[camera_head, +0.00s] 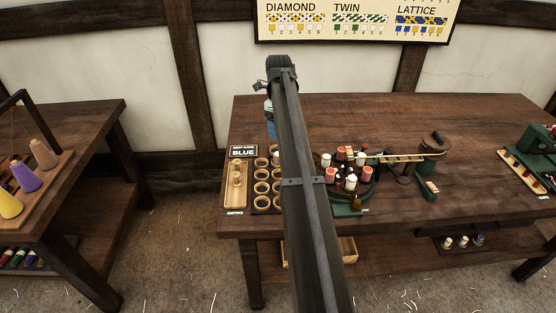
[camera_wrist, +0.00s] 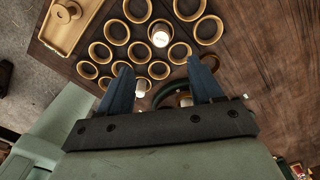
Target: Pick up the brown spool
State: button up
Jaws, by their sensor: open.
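A small brown spool (camera_head: 356,202) stands at the front of the round green braiding machine (camera_head: 342,210), among red and white spools, in the head view. My gripper (camera_wrist: 160,64) is open and empty in the wrist view, its two blue-grey fingers apart over a rack of round holders (camera_wrist: 116,30). Most holders look empty; one holds a white-topped spool (camera_wrist: 160,34). I cannot make out the brown spool in the wrist view, where my gripper body hides part of the machine. In the head view my arm hides the gripper.
A wooden tray (camera_head: 234,200) with a tan wooden piece (camera_head: 237,173) lies left of the rack, before a sign reading BLUE (camera_head: 243,152). A crank (camera_head: 434,145) stands right of the machine. The table's back right is clear. Coloured cones (camera_head: 26,177) stand on the left table.

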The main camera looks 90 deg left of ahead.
send_over(278, 159)
jog(key=a, duration=0.2)
jog(key=f, duration=0.7)
jog(key=shift+w+d+f, duration=0.15)
jog(key=shift+d+f, duration=0.05)
jog(key=shift+d, duration=0.05)
jog(key=shift+a+f, duration=0.15)
jog(key=shift+f, duration=2.55)
jog(key=c, duration=1.1)
jog(key=shift+r, duration=0.2)
